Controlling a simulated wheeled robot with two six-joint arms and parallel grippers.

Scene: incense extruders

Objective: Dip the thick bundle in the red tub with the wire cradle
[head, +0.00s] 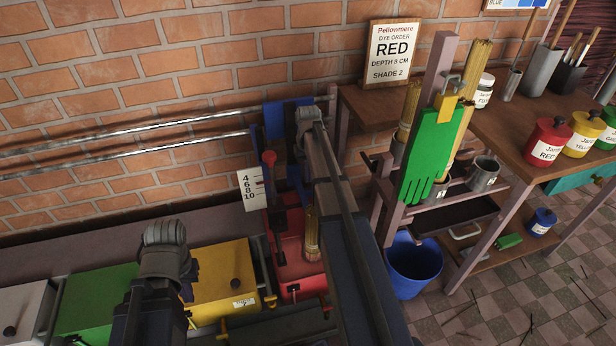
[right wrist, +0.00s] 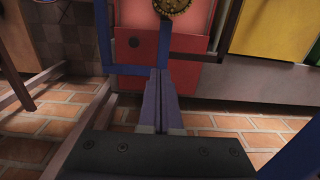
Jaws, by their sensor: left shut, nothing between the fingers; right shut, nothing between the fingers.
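The red tub (head: 290,252) stands at the right end of the tub row. A straw-coloured bundle (head: 311,240) stands upright at its right side; in the right wrist view its round end (right wrist: 172,5) lies over the red surface. I cannot tell whether it rests in a wire cradle. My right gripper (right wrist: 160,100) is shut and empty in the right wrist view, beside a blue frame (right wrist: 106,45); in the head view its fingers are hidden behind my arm. My left gripper (head: 187,284) is shut, mostly hidden behind its arm over the yellow tub.
The yellow tub (head: 224,283) and green tub (head: 98,300) stand left of the red one. A blue bucket (head: 415,268) stands below.

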